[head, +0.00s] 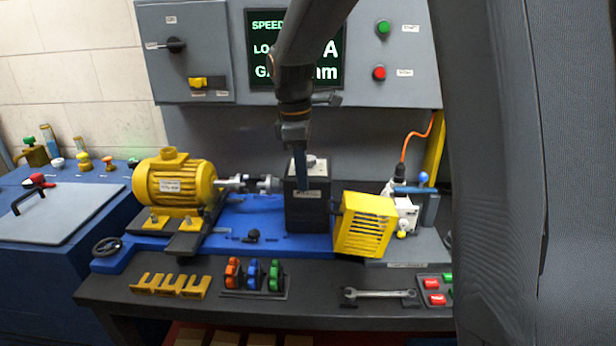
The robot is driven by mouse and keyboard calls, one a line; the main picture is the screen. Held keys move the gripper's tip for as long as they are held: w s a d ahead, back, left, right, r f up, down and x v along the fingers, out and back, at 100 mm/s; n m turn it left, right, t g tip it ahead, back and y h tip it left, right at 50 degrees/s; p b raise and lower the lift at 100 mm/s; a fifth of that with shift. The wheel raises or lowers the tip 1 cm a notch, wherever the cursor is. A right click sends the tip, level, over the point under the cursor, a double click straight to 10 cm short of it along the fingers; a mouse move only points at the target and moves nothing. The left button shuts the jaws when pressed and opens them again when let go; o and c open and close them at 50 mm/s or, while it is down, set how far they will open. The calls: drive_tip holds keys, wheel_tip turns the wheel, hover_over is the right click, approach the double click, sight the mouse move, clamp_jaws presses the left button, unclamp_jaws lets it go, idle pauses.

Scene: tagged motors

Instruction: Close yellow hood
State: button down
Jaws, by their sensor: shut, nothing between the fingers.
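The yellow hood (365,226), a slatted box-shaped cover, sits at the right end of the blue base (262,222). It looks slightly tilted, and I cannot tell how it is hinged. My gripper (301,183) points down with its fingers shut and empty. In the picture it is up and left of the hood, apart from it, and overlaps the black block (308,212). I cannot tell whether it touches that block. The coupling shaft (250,184) shows uncovered between the yellow motor (176,187) and the black block.
A control panel (190,60) with a screen stands behind the bench. A white part (407,214) with an orange cable is right of the hood. Along the front lie a yellow slotted bracket (170,284), coloured clamps (254,275), a wrench (380,294) and a button box (434,290).

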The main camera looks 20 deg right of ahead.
drive_tip(key=s+d+f+p, duration=0.1)
drive_tip(key=d+f+p, duration=0.2)
drive_tip(key=d+f, duration=0.1)
drive_tip(key=shift+s+f+p, duration=0.2)
drive_tip(key=shift+f+p, duration=0.2)
drive_tip(key=shift+f, duration=0.45)
